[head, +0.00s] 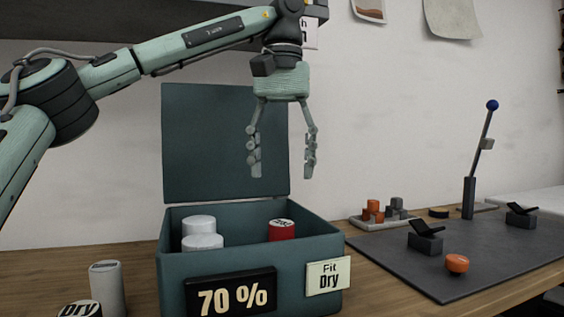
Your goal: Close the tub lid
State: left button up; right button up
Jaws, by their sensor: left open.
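The dark teal tub (172,275) stands on the wooden table with a "70 %" label and a "Fit Dry" label on its sides. Its lid (205,145) stands open, upright at the back of the tub. Inside are two white cylinders (200,233) on the left and a red cylinder (282,231) with a pale labelled top on the right. My left gripper (283,172) is open and empty, fingers pointing down. It appears above the tub, overlapping the lid's right edge in the picture; I cannot tell if it touches the lid. My right gripper is not in view.
A grey cylinder (107,289) and a "Dry" marked one (80,309) stand left of the tub. At right, a dark mat (470,272) bears black clip-like holders (425,238), an orange knob (457,263) and a blue-tipped lever (480,160). A tray of small cylinders (378,213) lies behind.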

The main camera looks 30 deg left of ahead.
aim_at(204, 136)
jog(key=k, duration=1)
